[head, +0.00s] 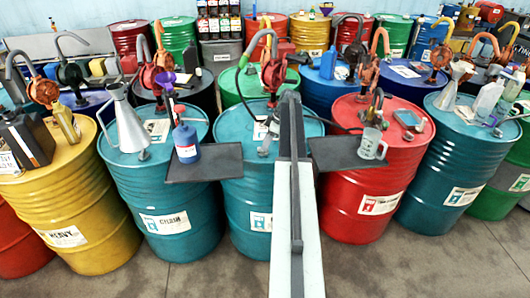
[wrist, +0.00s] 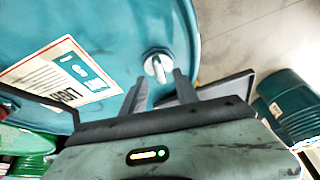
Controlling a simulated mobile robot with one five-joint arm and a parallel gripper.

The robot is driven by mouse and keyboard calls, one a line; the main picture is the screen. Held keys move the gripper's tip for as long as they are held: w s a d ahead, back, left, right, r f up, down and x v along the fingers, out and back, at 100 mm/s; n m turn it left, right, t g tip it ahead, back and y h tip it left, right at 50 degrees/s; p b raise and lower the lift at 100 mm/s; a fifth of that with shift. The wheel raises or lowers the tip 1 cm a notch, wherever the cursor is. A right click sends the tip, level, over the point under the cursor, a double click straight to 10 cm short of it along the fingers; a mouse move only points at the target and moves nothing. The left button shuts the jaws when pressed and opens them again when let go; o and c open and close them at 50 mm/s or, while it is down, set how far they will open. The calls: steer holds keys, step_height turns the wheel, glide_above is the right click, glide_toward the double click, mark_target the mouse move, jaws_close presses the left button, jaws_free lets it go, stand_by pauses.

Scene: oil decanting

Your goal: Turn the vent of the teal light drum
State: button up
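The teal light drum (head: 240,190) stands in the middle of the head view, partly hidden behind my arm. Its top and white label (wrist: 62,78) fill the upper left of the wrist view. The vent (wrist: 157,66), a small pale round fitting with an upright tab, sits near the drum's edge. My gripper (wrist: 160,79) is open, with one finger on each side of the vent at the fingertips. I cannot tell whether either finger touches it. In the head view my arm hides most of the gripper.
A teal chain drum (head: 165,205) stands to the left and a red drum (head: 372,190) to the right. A dark tray (head: 220,165) bears a blue bottle (head: 186,140); another dark tray (head: 335,155) bears a clear jug (head: 370,145). Pumps and hoses crowd behind. Floor in front is clear.

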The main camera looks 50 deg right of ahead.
steer(key=b+x, duration=0.1)
steer(key=x, duration=0.2)
steer(key=shift+d, duration=0.1)
steer(key=shift+s, duration=0.1)
jaws_close()
